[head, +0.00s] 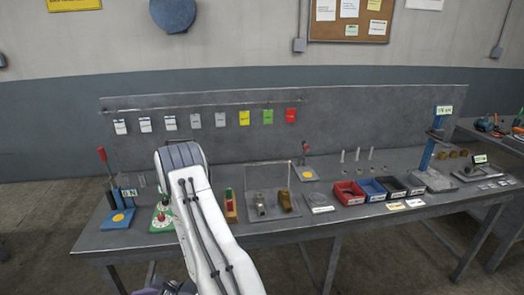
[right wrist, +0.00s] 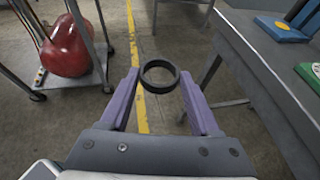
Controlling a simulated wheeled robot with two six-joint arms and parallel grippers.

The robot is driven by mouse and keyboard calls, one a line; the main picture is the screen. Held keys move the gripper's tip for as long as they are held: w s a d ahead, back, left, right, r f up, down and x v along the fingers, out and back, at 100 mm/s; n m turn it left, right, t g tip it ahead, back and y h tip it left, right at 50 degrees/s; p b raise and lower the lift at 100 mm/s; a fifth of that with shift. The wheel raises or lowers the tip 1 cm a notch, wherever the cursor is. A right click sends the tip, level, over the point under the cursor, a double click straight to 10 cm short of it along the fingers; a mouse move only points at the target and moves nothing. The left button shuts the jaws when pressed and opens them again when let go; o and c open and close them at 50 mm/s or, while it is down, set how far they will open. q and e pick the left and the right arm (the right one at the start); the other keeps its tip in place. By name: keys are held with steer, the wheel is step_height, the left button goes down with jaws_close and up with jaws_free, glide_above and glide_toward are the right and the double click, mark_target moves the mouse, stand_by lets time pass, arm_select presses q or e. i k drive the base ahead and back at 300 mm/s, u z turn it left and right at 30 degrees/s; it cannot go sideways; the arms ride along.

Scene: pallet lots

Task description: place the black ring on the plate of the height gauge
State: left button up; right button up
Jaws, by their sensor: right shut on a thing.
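The black ring (right wrist: 159,90) shows in the right wrist view between the tips of the purple fingers of my right gripper (right wrist: 160,75), which is shut on it. It is held over the floor, left of the bench edge. Two upright blue stands with displays are on the bench: one at the left end with a red handle and a yellow disc on its blue base (head: 117,219), one at the right (head: 427,155) on a grey base (head: 434,183). I cannot tell surely which is the height gauge. The ring is not visible in the head view. My left gripper is not in view.
The grey bench (head: 280,228) carries green-based devices (head: 162,222), metal fixtures and open bins, one red (head: 349,193). A second bench stands at the far right. In the right wrist view, a cart with a red object (right wrist: 65,48) stands left.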

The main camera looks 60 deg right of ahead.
mark_target(431, 177)
steer(key=z, duration=2.15)
steer(key=i, duration=0.45)
